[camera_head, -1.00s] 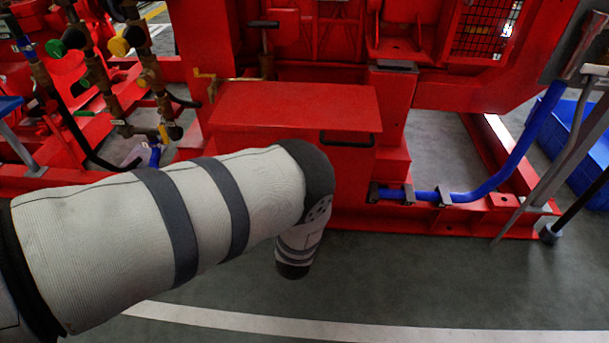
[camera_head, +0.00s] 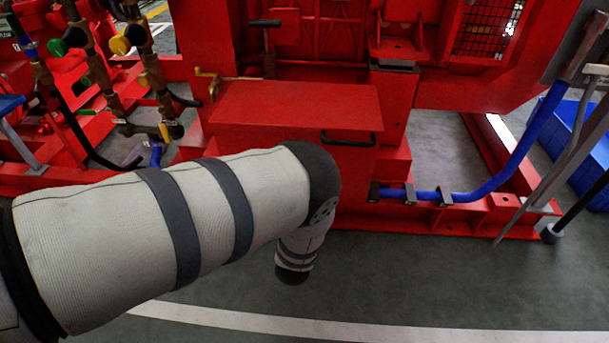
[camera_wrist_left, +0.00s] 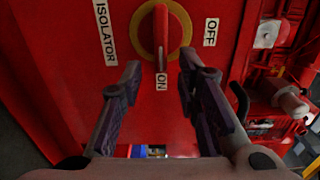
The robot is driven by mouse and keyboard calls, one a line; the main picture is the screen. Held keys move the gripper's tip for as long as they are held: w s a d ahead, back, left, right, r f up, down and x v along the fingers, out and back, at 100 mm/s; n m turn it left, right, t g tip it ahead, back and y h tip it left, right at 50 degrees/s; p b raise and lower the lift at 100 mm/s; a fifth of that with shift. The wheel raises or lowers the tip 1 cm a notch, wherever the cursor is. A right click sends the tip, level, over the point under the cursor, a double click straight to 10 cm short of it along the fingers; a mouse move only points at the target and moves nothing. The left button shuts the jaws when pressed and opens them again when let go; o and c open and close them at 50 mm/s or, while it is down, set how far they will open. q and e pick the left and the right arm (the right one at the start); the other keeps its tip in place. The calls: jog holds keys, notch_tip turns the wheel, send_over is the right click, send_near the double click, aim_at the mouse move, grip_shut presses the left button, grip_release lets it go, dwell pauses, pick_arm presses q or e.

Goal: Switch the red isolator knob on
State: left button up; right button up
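In the left wrist view, the red isolator knob (camera_wrist_left: 161,38) sits on a yellow ring (camera_wrist_left: 146,38) on a red panel. Its long handle runs up and down in the picture, with the lower end towards the "ON" label (camera_wrist_left: 161,81). The "OFF" label (camera_wrist_left: 211,32) is right of the ring and the "ISOLATOR" label (camera_wrist_left: 104,30) left. My left gripper (camera_wrist_left: 160,64) is open, its fingertips either side of the handle's lower end with visible gaps. Depth to the knob is hard to judge. The head view shows my left arm but neither the knob nor the gripper.
In the head view, a red box (camera_head: 295,108) with a black handle stands beyond my arm. Valves and pipes (camera_head: 150,85) are at left. A blue hose (camera_head: 515,155) and a grey pole (camera_head: 560,160) are at right. The floor in front is clear.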

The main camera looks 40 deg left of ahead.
pick_arm(q)
jog(key=v, duration=1.1)
jog(key=shift+a, duration=0.1)
